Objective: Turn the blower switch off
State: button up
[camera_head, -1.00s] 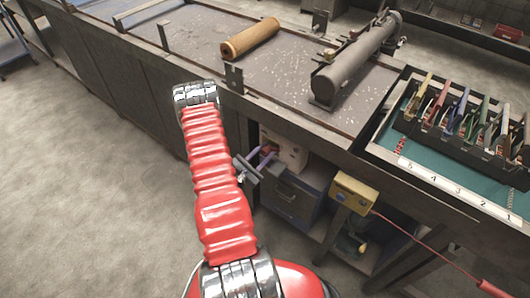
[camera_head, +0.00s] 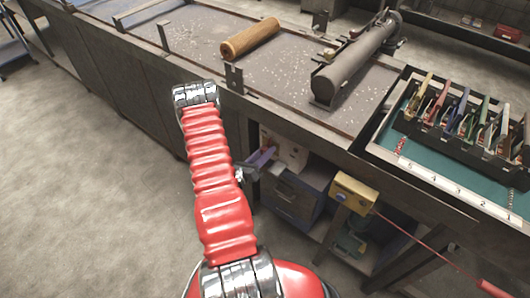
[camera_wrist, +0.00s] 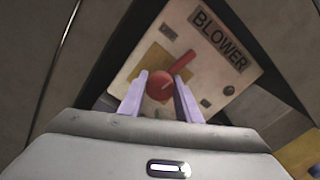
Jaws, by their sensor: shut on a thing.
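The blower switch is a red round knob (camera_wrist: 160,86) with a red lever pointing up and right, on a cream panel marked BLOWER (camera_wrist: 218,40). The panel is tilted in the wrist view. My gripper (camera_wrist: 162,92) has its two pale purple fingers on either side of the knob, shut on it. In the head view my gripper (camera_head: 262,158) reaches under the bench to the pale blower box (camera_head: 291,152). The knob is hidden there.
A yellow box (camera_head: 354,190) with a red cable hangs at the bench front, right of my gripper. A dark drawer cabinet (camera_head: 294,198) stands below the blower box. A brown roll (camera_head: 250,39) lies on the bench. The floor at left is clear.

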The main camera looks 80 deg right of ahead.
jog(key=shift+f+n, duration=0.1)
jog(key=shift+n, duration=0.7)
jog(key=shift+w, duration=0.1)
jog(key=o, duration=1.1)
jog(key=shift+c, duration=0.2)
jog(key=shift+a, duration=0.15)
jog(key=v, duration=1.3)
jog(key=shift+w+a, duration=0.15)
jog(key=shift+a, duration=0.05)
